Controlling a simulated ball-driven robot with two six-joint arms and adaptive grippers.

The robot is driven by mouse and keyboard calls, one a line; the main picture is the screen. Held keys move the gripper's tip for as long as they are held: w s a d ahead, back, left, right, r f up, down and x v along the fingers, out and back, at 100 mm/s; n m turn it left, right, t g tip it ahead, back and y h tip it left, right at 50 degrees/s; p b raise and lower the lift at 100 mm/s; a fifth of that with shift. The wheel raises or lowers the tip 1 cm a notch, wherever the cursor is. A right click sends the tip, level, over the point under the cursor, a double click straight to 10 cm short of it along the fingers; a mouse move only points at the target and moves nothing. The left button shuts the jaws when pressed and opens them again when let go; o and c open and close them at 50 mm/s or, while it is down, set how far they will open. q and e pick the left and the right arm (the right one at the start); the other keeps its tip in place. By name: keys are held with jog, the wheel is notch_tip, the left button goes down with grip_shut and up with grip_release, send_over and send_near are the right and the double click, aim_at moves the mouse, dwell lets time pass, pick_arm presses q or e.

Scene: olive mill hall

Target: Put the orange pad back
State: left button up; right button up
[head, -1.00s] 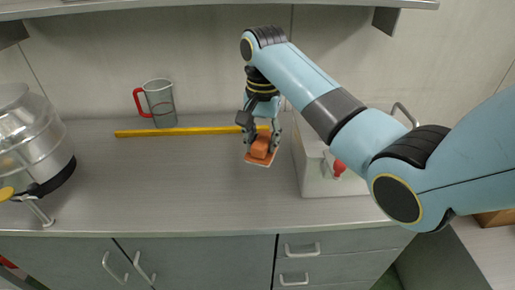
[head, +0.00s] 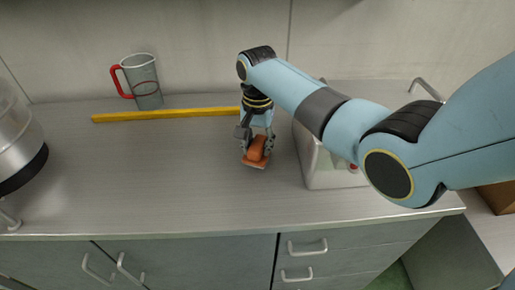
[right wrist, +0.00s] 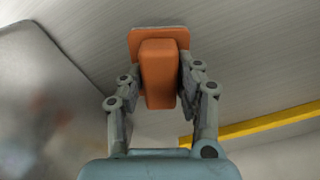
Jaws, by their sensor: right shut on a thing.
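The orange pad (head: 256,153) has a flat plate and a raised block as its grip. My right gripper (head: 257,142) is shut on that block and points down over the counter. In the right wrist view the pad (right wrist: 160,75) sits between the two fingers of the gripper (right wrist: 160,92), with the plate at the far end. The plate looks slightly tilted in the head view. I cannot tell whether it touches the counter. My left gripper is not in view.
A yellow bar (head: 165,114) lies along the back of the counter (head: 150,180), near a grey jug with a red handle (head: 143,82). A metal box (head: 325,170) stands close right of my right gripper. A steel vessel (head: 18,145) is at far left. The counter's middle is clear.

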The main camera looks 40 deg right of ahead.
aim_at(257, 143)
jog(key=shift+f, duration=0.7)
jog(key=shift+f, duration=0.1)
jog(key=o, duration=1.1)
jog(key=shift+f, duration=0.1)
notch_tip(257, 143, up, 12)
jog(key=shift+r, duration=0.2)
